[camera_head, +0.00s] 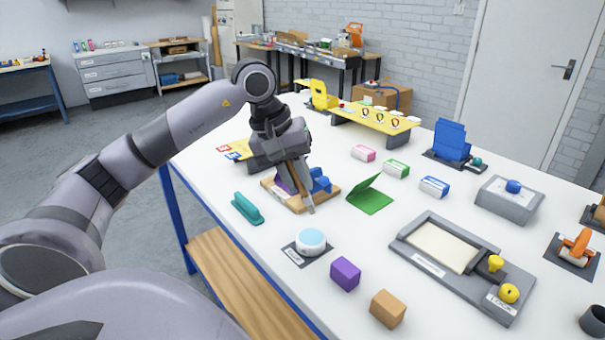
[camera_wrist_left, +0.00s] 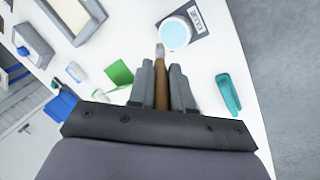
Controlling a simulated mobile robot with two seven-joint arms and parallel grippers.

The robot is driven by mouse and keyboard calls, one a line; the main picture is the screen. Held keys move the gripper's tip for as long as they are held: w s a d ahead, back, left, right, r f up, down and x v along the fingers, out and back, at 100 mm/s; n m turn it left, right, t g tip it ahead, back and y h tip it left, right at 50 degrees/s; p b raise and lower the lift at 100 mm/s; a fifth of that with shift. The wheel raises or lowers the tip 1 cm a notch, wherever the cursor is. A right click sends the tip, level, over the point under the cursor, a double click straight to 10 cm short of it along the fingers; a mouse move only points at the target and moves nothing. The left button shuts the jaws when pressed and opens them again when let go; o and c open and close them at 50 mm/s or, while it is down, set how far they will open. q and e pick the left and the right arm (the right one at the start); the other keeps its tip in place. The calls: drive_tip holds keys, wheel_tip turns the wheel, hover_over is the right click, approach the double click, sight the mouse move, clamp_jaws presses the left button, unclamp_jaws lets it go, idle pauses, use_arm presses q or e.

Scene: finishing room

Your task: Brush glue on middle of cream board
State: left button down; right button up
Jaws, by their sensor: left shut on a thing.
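My left gripper (camera_head: 296,178) is shut on a brush (camera_head: 307,199), which points down with its tip low, over or near a wooden base (camera_head: 272,193). In the left wrist view the brush (camera_wrist_left: 161,88) sticks out between the fingers (camera_wrist_left: 162,90), its pale tip near the glue pot. The round white glue pot (camera_head: 310,243), light blue on top, stands on a dark labelled mat; it also shows in the left wrist view (camera_wrist_left: 175,34). The cream board (camera_head: 443,246) lies in a grey fixture (camera_head: 414,227) with yellow knobs; its surface looks plain. My right gripper is not in view.
A teal tool (camera_head: 247,208) lies near the left table edge. A green folded piece (camera_head: 371,196), a purple block (camera_head: 345,273) and a tan block (camera_head: 387,309) stand around the pot. A grey box with a blue knob (camera_head: 509,199) stands farther right.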

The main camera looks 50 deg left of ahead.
use_arm(q)
drive_tip(key=shift+f+b, duration=2.2)
drive_tip(key=shift+f, duration=0.55)
drive_tip(key=shift+f+b, duration=0.5)
drive_tip(key=shift+f, duration=0.1)
drive_tip(key=shift+r, duration=0.1)
wheel_tip(320, 180, up, 7)
drive_tip(key=p, duration=0.6)
drive_tip(key=shift+s, duration=0.1)
idle(0.7)
